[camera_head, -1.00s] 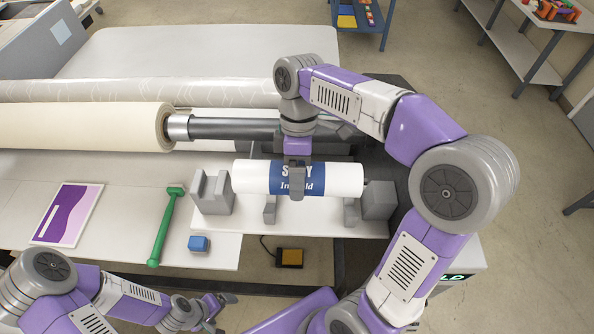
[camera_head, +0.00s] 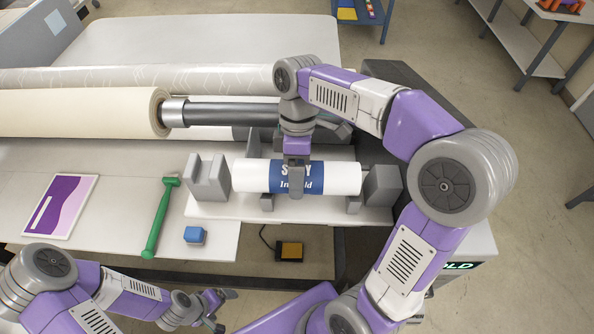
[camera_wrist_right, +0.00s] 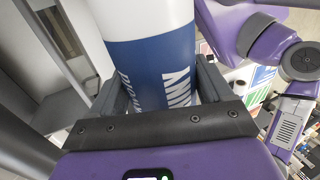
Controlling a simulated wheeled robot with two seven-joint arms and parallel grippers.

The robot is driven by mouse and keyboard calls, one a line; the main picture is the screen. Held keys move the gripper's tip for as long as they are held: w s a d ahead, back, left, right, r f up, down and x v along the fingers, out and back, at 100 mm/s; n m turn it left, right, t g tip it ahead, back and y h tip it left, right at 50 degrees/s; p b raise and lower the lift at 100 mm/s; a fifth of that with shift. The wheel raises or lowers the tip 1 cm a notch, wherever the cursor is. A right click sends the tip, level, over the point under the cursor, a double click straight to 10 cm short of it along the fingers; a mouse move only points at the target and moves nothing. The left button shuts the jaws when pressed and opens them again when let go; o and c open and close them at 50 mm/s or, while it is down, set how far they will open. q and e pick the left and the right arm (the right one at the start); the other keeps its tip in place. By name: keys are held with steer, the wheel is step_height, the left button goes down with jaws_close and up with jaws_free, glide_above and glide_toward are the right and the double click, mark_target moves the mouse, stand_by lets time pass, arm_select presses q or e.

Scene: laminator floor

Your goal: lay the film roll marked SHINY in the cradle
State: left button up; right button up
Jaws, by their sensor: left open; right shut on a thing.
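The film roll (camera_head: 247,177) is white with a blue band. Its lettering starts with S and ends with Y; the finger hides the middle. My right gripper (camera_head: 296,180) is shut around the band, which also fills the right wrist view (camera_wrist_right: 152,62). The roll lies level over the cradle, between a slotted grey block (camera_head: 208,180) at left and a grey block (camera_head: 383,187) at right. My left gripper (camera_head: 218,309) is open and empty at the lower left.
A green hammer-like tool (camera_head: 160,218), a blue block (camera_head: 195,235) and a purple-and-white sheet (camera_head: 60,206) lie on the table left of the cradle. A large cream roll (camera_head: 80,113) on a metal shaft is behind. A yellow-topped pedal (camera_head: 290,250) is on the floor.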

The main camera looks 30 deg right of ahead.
steer(key=o, duration=1.3)
steer(key=shift+o, duration=0.2)
steer(key=shift+p+v, duration=0.4)
steer(key=shift+v, duration=3.4)
steer(key=x, duration=0.7)
steer(key=shift+b, duration=0.4)
steer(key=shift+s, duration=0.15)
steer(key=shift+r+p, duration=1.75)
steer(key=shift+r, duration=0.25)
